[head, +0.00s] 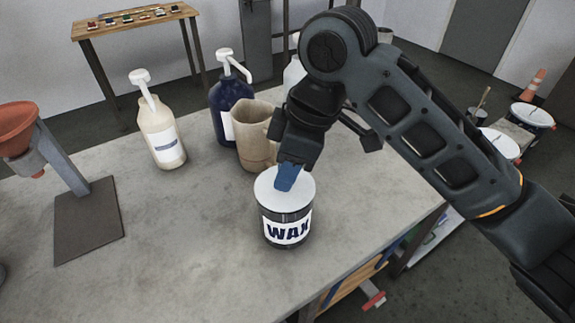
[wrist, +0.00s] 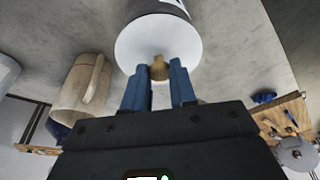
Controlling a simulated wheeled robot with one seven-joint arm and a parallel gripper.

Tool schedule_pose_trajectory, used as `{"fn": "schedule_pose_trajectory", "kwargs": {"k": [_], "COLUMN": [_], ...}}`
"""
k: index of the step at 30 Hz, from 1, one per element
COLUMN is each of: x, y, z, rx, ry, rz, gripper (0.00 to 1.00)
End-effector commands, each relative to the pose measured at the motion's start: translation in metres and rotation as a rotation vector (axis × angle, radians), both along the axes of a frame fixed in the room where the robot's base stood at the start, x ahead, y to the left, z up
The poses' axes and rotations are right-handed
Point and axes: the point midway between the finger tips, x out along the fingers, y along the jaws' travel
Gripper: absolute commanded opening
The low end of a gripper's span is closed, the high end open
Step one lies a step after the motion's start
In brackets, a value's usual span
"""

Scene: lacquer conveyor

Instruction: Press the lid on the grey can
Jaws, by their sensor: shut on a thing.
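The dark grey can (head: 287,231) with a white label reading WAX stands upright on the table, near its front right edge. A white lid (head: 301,190) covers its top; whether it is fully seated I cannot tell. My gripper (head: 287,182) is directly above the lid, its blue fingers pointing down. In the wrist view the fingers (wrist: 158,70) are shut on the lid's small brass-coloured knob (wrist: 159,68), in the middle of the white lid (wrist: 150,42). Part of the can (wrist: 155,7) shows beyond the lid.
A beige jug (head: 253,140) stands close behind the can. A navy pump bottle (head: 229,105) and a cream pump bottle (head: 160,130) are farther back. An orange funnel on a stand (head: 90,215) is at left. The table (head: 190,240) is clear left of the can.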

Motion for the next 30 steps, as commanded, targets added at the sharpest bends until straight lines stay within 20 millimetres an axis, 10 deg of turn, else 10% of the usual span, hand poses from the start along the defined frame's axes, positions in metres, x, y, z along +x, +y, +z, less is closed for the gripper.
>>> {"fn": "schedule_pose_trajectory", "kwargs": {"k": [14,15,30], "x": [0.0000,0.0000,0.0001], "y": [0.0001,0.0001,-0.0001], "z": [-0.0003,-0.0003,-0.0002], "rx": [0.000,0.000,0.000], "ry": [0.000,0.000,0.000], "rz": [0.000,0.000,0.000], "gripper": [0.00,0.27,0.58]}}
